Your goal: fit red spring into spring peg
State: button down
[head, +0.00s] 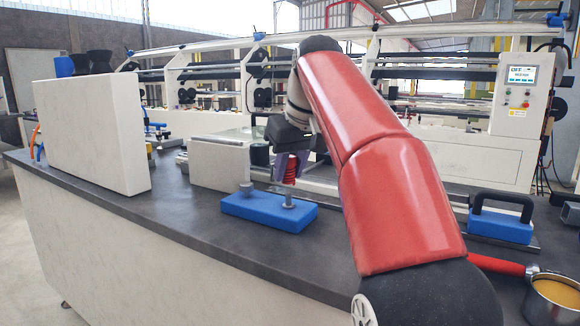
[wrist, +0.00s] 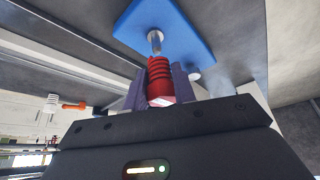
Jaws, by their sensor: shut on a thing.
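My gripper (head: 290,164) is shut on the red spring (head: 291,170), its grey-purple fingers on either side of the coils. The spring is held roughly upright over the blue block (head: 235,208) on the dark bench. The block carries two metal pegs, one at its back left (head: 246,188) and one under the spring (head: 289,202). In the wrist view the red spring (wrist: 160,78) points at the nearer metal peg (wrist: 155,40) on the blue block (wrist: 188,28). Spring end and peg look close and nearly in line; I cannot tell whether they touch. The other peg (wrist: 193,73) is partly hidden behind the fingers.
A large pale box (head: 95,130) stands left on the bench, and a smaller pale block (head: 220,165) stands behind the blue block. At right are a blue block with a black handle (head: 500,222) and a metal cup of amber contents (head: 555,292). The bench front left is clear.

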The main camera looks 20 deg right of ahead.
aim_at(293, 179)
jog(key=shift+f+b, duration=1.5)
jog(key=shift+f, duration=0.55)
jog(key=c, duration=1.1)
grip_release()
jog(key=shift+o, duration=0.2)
jog(key=p+v, duration=0.3)
jog(key=v, duration=0.4)
jog(key=shift+s+r, duration=0.2)
jog(key=shift+r, duration=0.1)
